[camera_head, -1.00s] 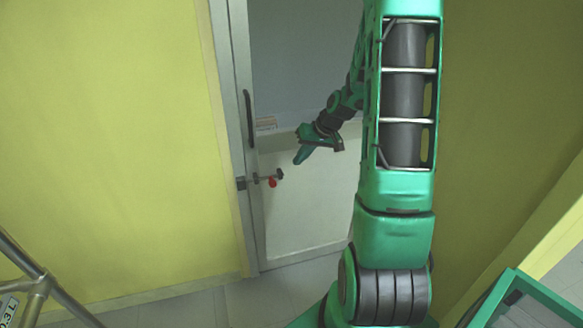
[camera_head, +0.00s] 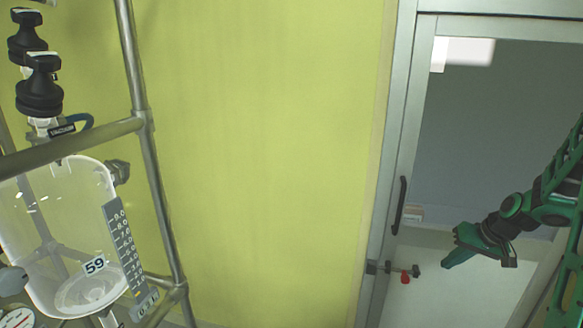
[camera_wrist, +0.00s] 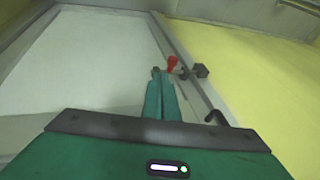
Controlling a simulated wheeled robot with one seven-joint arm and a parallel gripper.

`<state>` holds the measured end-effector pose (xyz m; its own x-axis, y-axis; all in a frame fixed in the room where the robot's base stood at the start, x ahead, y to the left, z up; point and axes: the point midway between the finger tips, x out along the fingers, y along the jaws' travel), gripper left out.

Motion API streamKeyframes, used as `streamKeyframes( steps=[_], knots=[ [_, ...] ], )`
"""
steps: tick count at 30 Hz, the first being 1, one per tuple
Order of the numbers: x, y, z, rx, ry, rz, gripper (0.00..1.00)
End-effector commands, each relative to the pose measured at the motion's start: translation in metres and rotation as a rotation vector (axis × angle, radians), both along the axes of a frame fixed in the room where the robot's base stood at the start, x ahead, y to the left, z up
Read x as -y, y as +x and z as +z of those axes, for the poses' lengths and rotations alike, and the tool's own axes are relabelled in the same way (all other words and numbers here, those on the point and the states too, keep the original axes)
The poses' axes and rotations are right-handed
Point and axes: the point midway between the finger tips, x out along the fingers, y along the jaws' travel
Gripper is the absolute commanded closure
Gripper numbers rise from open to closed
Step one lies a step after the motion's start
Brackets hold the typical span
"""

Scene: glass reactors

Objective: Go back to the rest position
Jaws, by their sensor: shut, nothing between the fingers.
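My gripper (camera_head: 452,262) is at the right of the head view, stretched out in front of the door (camera_head: 458,262). In the wrist view my gripper (camera_wrist: 157,76) points toward the door, its two green fingers together and empty. A latch with a red knob (camera_head: 405,278) is on the door's left side, left of and below my fingertips in the head view. In the wrist view the red knob (camera_wrist: 172,63) shows just beyond the fingertips. I cannot tell how far apart they are.
A dark door handle (camera_head: 399,205) is above the latch. A glass reactor (camera_head: 70,235) marked 59 stands at the left inside a metal tube frame (camera_head: 150,150). A bare yellow wall (camera_head: 270,150) lies between the reactor and the door.

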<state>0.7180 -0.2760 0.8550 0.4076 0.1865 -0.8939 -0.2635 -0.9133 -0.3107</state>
Motion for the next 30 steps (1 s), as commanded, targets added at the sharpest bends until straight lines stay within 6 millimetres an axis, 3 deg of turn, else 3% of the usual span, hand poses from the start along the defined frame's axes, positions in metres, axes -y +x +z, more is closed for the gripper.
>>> streamKeyframes(
  steps=[5,16,24,30],
  knots=[
    [-0.022,-0.042,0.034,-0.092,-0.063,0.001,1.00],
    [-0.064,-0.163,0.092,-0.288,-0.150,-0.078,1.00],
    [-0.092,-0.254,0.114,-0.396,-0.154,-0.163,1.00],
    [-0.101,-0.293,0.118,-0.440,-0.140,-0.205,1.00]
  ],
)
